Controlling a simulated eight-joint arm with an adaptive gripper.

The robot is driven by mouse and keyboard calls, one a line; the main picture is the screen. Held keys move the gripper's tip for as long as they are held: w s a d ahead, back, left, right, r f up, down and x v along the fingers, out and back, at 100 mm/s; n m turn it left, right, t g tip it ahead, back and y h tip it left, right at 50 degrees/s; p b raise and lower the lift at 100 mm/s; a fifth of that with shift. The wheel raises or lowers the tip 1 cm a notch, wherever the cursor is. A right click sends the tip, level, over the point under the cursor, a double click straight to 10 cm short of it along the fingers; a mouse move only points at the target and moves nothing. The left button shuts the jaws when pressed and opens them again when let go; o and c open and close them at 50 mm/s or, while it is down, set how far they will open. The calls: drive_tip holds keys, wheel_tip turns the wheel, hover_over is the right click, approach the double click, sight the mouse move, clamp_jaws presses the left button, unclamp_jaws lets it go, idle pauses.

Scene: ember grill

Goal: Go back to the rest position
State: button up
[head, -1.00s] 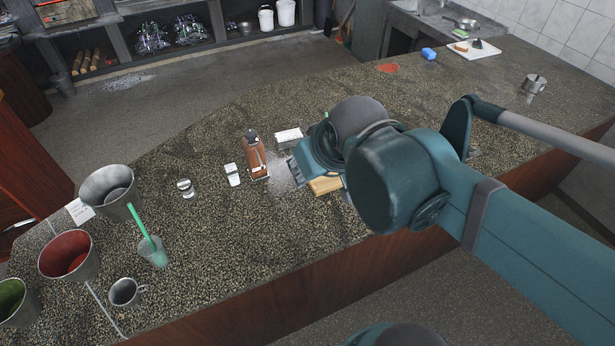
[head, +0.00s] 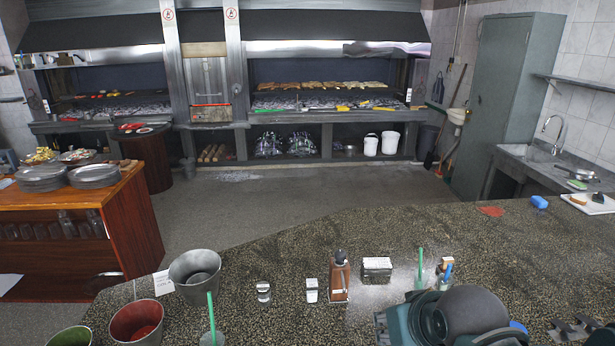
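My arm shows at the bottom right of the head view, over the speckled counter (head: 270,245). The dark grey and teal wrist end of the arm is near the front edge of the picture. My gripper (head: 388,326) is only partly in view at the wrist's left side. Its fingertips are hidden, so I cannot tell whether it is open or shut, or whether it holds anything.
A brown bottle-like holder (head: 339,278), a metal box (head: 377,268), small shakers (head: 311,290) and a cup with a green straw (head: 420,277) stand near the arm. Metal buckets (head: 195,275) are at left. The counter's far middle is clear. Grills (head: 330,88) line the back wall.

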wheel_tip(320, 180, down, 8)
drive_tip(key=b, duration=0.7)
drive_tip(key=shift+r, duration=0.2)
idle(0.6)
